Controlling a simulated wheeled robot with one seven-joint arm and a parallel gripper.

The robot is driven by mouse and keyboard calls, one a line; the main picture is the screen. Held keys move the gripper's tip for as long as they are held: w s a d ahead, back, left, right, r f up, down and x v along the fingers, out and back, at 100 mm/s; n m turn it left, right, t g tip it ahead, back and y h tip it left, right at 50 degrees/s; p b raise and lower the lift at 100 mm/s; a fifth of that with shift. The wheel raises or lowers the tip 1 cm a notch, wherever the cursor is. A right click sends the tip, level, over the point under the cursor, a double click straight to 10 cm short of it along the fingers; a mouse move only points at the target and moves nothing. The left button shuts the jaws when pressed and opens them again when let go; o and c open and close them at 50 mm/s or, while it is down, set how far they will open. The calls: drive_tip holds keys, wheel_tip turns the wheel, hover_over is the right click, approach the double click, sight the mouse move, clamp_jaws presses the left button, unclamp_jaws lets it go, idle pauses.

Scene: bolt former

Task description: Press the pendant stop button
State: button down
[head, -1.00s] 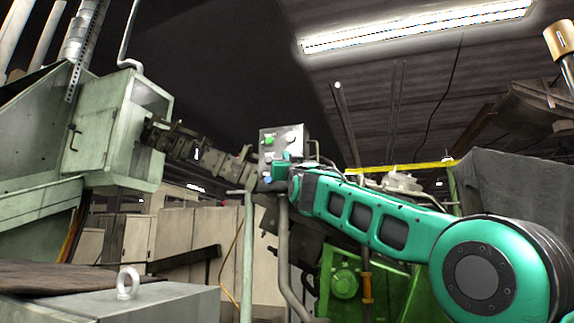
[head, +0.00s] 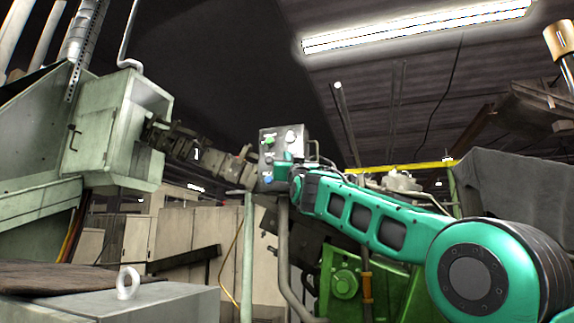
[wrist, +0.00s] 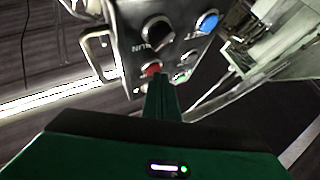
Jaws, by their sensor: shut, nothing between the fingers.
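The pendant (head: 264,151) is a grey control box in the middle of the head view, with several buttons on its face. A red button (wrist: 151,69) shows in the wrist view, close to the tips of my gripper (wrist: 162,80). A black knob (wrist: 157,32), a blue button (wrist: 207,22) and a green button (wrist: 183,76) are also on that face. My gripper is shut and empty, its fingers pointing at the panel. In the head view my gripper (head: 284,166) covers part of the lower panel and hides the red button. Whether the fingertips touch it I cannot tell.
A metal handle (wrist: 96,52) sticks out beside the box in the wrist view. A green machine cabinet (head: 100,125) stands at the left. A grey box with a lifting ring (head: 128,283) is at the front left. Pipes and a yellow rail (head: 400,167) lie behind my arm.

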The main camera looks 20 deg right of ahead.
drive_tip(key=shift+w+d, duration=0.15)
drive_tip(key=shift+w, duration=0.05)
drive_tip(key=shift+s, duration=0.15)
idle(0.5)
drive_tip(key=shift+s+a, duration=0.5)
drive_tip(key=shift+s, duration=0.05)
drive_tip(key=shift+s+a, duration=0.75)
drive_tip(key=shift+s, duration=0.3)
drive_tip(key=shift+s+a, duration=0.75)
drive_tip(key=shift+s, duration=0.25)
